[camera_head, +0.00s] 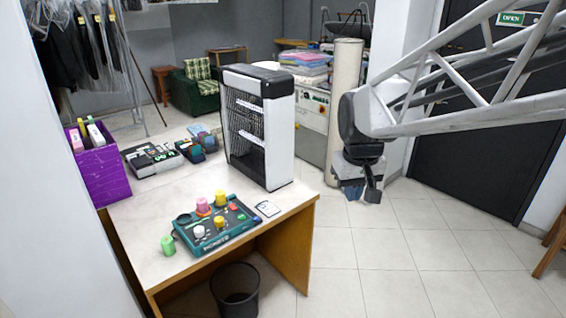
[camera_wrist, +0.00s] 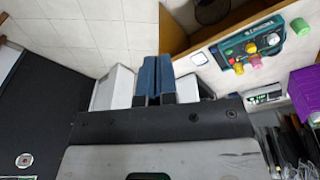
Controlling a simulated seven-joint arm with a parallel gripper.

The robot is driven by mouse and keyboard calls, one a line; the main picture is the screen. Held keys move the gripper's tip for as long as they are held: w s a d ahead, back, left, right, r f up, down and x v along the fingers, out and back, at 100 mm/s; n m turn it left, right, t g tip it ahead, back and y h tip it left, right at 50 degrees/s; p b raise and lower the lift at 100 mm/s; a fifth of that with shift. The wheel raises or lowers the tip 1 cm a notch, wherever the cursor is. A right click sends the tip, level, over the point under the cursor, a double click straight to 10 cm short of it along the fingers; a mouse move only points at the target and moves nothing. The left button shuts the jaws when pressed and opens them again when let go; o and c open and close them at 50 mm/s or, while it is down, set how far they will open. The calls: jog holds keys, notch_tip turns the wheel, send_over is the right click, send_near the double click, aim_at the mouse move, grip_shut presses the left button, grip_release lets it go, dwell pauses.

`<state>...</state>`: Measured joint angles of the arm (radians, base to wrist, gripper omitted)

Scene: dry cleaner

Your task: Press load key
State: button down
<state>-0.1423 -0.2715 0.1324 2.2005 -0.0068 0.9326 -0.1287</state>
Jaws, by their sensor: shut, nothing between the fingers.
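A teal console (camera_head: 215,240) with several coloured caps on top lies near the front edge of the table. It also shows upside down at the upper right of the wrist view (camera_wrist: 236,49). Its caps include a pink one (camera_head: 203,206), a white one (camera_head: 199,232) and two yellow ones. The lettering is too small to read, so I cannot tell which key is the load key. My gripper (camera_head: 366,193) is shut and empty, hanging over the floor right of the table and well apart from the console. Its blue fingertips (camera_wrist: 154,76) sit side by side in the wrist view.
A tall white and black heater-like unit (camera_head: 280,140) stands on the table between my gripper and the back-left devices. A green cylinder (camera_head: 168,245) stands beside the console, a white card (camera_head: 268,208) lies to its right. A purple box (camera_head: 103,175) is at left, a black bin (camera_head: 235,290) below.

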jog(key=w+a+f+n, duration=0.25)
jog(key=w+a, duration=0.35)
jog(key=w, duration=0.5)
jog(key=n+g, duration=0.2)
jog(key=n, duration=0.1)
send_over(256, 218)
notch_tip(256, 218, down, 17)
jog(key=shift+r, duration=0.15)
jog(key=shift+s, duration=0.1)
notch_tip(256, 218, down, 14)
